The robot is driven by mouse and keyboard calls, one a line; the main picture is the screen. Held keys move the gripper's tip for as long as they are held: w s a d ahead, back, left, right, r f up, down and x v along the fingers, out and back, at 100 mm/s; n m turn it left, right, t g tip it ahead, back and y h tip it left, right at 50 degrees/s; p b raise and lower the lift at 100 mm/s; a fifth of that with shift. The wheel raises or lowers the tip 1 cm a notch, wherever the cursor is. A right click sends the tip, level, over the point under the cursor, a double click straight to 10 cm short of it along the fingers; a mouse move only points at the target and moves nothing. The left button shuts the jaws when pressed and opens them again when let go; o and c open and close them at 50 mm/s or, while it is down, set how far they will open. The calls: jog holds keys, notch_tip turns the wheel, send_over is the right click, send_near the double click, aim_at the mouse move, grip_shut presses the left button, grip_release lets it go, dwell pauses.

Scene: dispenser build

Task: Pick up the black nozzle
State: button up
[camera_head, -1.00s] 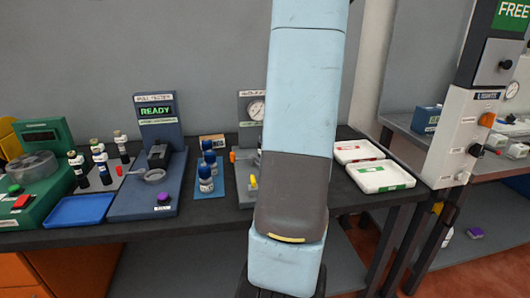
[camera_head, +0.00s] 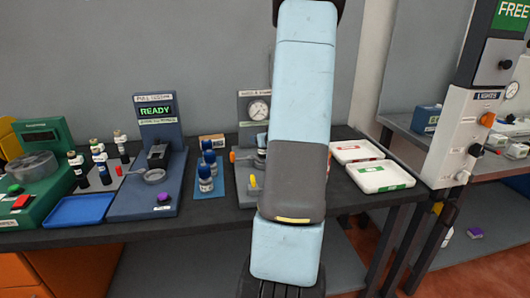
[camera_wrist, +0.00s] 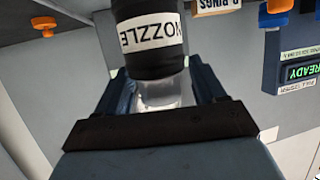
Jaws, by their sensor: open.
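The black nozzle (camera_wrist: 158,64) is large at the top of the wrist view, a dark cylinder with a white band that reads NOZZLE upside down. My gripper (camera_wrist: 162,84) is open, with one finger on either side of the nozzle's near end. A pale, glassy part shows between the fingers below the black body. I cannot tell whether either finger touches the nozzle. In the head view my arm covers part of the bench, and I cannot make out the nozzle or the gripper there.
The bench holds a blue READY tester (camera_head: 158,150), blue-capped bottles (camera_head: 205,178), a blue tray (camera_head: 78,211) and a gauge stand (camera_head: 247,108). White trays (camera_head: 381,176) lie right of my arm. An O RINGS label (camera_wrist: 217,5) and an orange knob (camera_wrist: 44,23) show near the nozzle.

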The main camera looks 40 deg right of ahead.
jog(key=shift+w+d+f, duration=0.1)
jog(key=shift+w, duration=0.1)
jog(key=shift+s+f, duration=0.1)
grip_shut()
dwell(0.5)
